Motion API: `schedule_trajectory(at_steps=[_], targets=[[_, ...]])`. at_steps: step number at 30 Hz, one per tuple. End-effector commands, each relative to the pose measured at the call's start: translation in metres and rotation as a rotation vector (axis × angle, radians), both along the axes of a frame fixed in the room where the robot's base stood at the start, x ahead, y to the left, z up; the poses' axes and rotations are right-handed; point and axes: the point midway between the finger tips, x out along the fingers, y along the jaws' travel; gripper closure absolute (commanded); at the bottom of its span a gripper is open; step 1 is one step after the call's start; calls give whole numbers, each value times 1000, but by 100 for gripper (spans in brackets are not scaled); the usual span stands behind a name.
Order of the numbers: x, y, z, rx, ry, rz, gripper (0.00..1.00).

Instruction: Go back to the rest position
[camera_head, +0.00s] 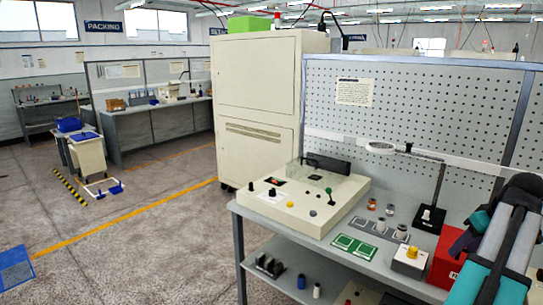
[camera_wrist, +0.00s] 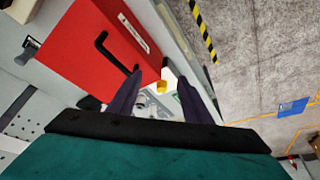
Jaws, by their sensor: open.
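My gripper (camera_wrist: 160,76) shows in the wrist view as two dark fingers standing apart, with nothing between the tips. A yellow knob (camera_wrist: 161,87) on a pale box lies beyond the gap. My arm (camera_head: 497,255), teal and grey, is at the right edge of the head view, over the right end of the workbench. Dark gripper parts (camera_head: 468,240) show beside it, in front of the red box (camera_head: 445,262). In the wrist view the red box (camera_wrist: 85,60) with its black handle is close to the left finger; I cannot tell whether they touch.
A pegboard (camera_head: 400,110) rises behind. The floor (camera_head: 130,245) at left is mostly clear.

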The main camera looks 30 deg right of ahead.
Motion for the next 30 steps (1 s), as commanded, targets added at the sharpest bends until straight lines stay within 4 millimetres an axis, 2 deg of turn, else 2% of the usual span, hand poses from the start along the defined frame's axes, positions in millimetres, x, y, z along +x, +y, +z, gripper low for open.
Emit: schedule_trajectory(at_steps=[8,14,21,30], targets=[[52,19,-28,43,10,84,55],[109,50,-69,101,29,182,55],[170,102,-125,179,66,302,55],[229,181,-197,268,135,446,55]])
